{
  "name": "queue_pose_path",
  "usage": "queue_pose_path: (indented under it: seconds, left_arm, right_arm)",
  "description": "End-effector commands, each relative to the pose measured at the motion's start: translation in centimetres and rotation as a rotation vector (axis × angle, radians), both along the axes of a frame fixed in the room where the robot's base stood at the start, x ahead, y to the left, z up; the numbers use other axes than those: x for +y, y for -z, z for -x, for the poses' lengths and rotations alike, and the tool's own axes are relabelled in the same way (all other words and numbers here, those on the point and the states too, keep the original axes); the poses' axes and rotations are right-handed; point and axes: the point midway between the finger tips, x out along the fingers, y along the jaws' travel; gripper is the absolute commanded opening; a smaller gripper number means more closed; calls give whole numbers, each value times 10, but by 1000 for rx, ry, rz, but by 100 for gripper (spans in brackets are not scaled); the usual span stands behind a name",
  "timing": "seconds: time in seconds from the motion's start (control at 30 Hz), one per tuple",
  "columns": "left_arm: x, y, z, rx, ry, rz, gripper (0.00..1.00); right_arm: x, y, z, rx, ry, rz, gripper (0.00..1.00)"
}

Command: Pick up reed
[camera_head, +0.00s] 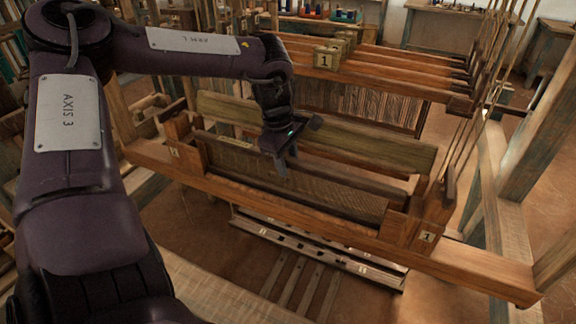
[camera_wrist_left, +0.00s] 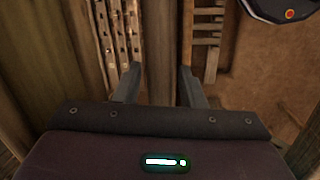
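The reed (camera_head: 325,193) is a long, dark, fine-toothed comb in a wooden frame. It sits lengthwise in the brown wooden beam (camera_head: 290,215) of the loom, between upright end blocks. My left gripper (camera_head: 283,163) points down at the reed's upper edge, near its middle. In the left wrist view, the gripper (camera_wrist_left: 160,85) has its two fingers well apart. A wooden bar (camera_wrist_left: 163,45) runs between and below them, apparently the reed's top edge; I cannot tell whether they touch it. My right gripper is not in view.
A pale plank (camera_head: 380,150) lies just behind the reed. Stacked wooden bars (camera_head: 390,75) hang farther back, with cords (camera_head: 490,60) at the right. Slatted treadles (camera_head: 305,280) lie below the beam. A light wooden post (camera_head: 530,130) stands at the right.

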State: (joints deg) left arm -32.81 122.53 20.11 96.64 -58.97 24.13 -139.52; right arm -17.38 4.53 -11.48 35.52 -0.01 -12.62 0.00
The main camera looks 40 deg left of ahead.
Motion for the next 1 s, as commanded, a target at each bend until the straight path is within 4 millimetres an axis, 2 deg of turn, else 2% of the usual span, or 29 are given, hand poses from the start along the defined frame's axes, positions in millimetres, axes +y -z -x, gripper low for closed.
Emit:
queue_pose_path:
  seconds: [0.17, 0.4, 0.47, 0.7, 1.0]
  left_arm:
    - [-1, 15, -2, 1, -1, 1, 37]
    - [-1, 17, -3, -2, -1, 0, 37]
    - [-1, 17, -3, -1, -1, 0, 31]
    - [-1, 17, -3, -1, 0, 0, 0]
    - [-1, 16, -4, -5, 1, -1, 0]
  right_arm:
    - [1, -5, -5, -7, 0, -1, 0]
    - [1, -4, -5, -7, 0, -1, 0]
    - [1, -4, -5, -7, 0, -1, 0]
    - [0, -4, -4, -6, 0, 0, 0]
    - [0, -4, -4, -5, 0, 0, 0]
